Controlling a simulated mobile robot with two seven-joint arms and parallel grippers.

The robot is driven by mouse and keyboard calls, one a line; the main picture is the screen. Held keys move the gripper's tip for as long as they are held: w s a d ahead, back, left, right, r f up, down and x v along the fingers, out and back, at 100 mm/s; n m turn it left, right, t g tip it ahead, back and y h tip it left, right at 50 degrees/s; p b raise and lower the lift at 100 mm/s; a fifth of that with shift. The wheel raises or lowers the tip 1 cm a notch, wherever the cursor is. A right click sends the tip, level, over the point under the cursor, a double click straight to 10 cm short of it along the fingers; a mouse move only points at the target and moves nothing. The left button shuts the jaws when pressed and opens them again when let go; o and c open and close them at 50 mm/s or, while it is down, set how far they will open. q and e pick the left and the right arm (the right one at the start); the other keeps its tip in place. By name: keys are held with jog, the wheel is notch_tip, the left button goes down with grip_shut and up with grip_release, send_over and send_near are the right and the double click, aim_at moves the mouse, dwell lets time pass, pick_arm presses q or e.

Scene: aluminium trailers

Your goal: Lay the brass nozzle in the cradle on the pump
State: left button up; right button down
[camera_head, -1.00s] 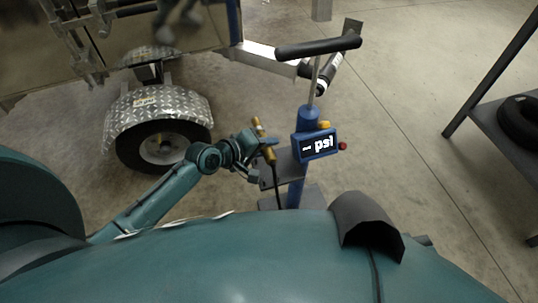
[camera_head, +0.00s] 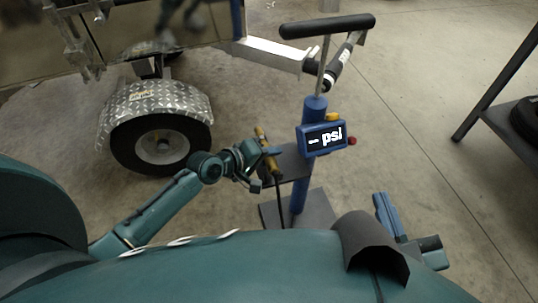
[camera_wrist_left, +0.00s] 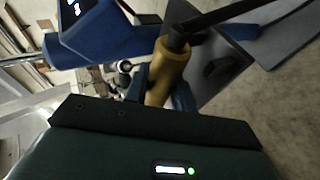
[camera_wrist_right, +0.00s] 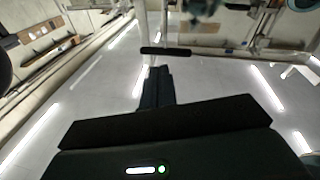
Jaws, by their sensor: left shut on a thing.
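The brass nozzle (camera_head: 268,153) is held upright-tilted in my left gripper (camera_head: 259,160), just left of the pump. In the left wrist view the nozzle (camera_wrist_left: 167,72) sits between the fingers, with a black hose at its top end. The pump (camera_head: 313,112) is a blue post with a black T-handle and a psi display (camera_head: 323,138). A dark plate (camera_head: 291,163) juts from the post's left side, close to the nozzle; I cannot tell whether they touch. The cradle is not clearly distinguishable. My right gripper (camera_head: 381,203) is right of the pump; its fingers (camera_wrist_right: 157,82) look together and empty.
A trailer wheel under a diamond-plate fender (camera_head: 155,102) stands at left. The trailer's metal tongue (camera_head: 270,53) reaches behind the pump. A dark shelf (camera_head: 505,115) with a tyre is at right. Floor between pump and shelf is clear.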

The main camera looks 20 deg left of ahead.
aim_at(266, 172)
pick_arm(q)
jog(key=shift+f+b, duration=0.8)
jog(key=shift+f, duration=0.55)
jog(key=shift+s+f+b, duration=0.25)
jog(key=shift+f+b, duration=0.1)
jog(key=shift+f, duration=0.25)
pick_arm(e)
jog(key=shift+s+a+r+y, duration=0.1)
jog(key=shift+a+y, duration=0.1)
jog(key=shift+y, duration=0.1)
pick_arm(q)
jog(key=shift+d+f, duration=0.1)
jog(key=o, duration=0.9)
jog(key=shift+s, duration=0.1)
jog(key=shift+o, duration=0.4)
jog(key=shift+s+a+r+p, duration=0.25)
jog(key=shift+s+p, duration=0.1)
jog(key=shift+p, duration=0.05)
jog(key=shift+o, duration=0.4)
jog(key=w+r+p+v, duration=0.1)
jog(key=p+v, duration=0.3)
jog(key=v, duration=0.8)
jog(key=shift+s+a+r, duration=0.15)
jog(key=shift+s+r, duration=0.1)
jog(key=shift+r, duration=0.05)
pick_arm(e)
jog(key=shift+w+d+m+g+h, duration=0.25)
jog(key=shift+d+m+g+h, duration=0.35)
jog(key=shift+h, duration=0.3)
jog(key=shift+d, duration=0.1)
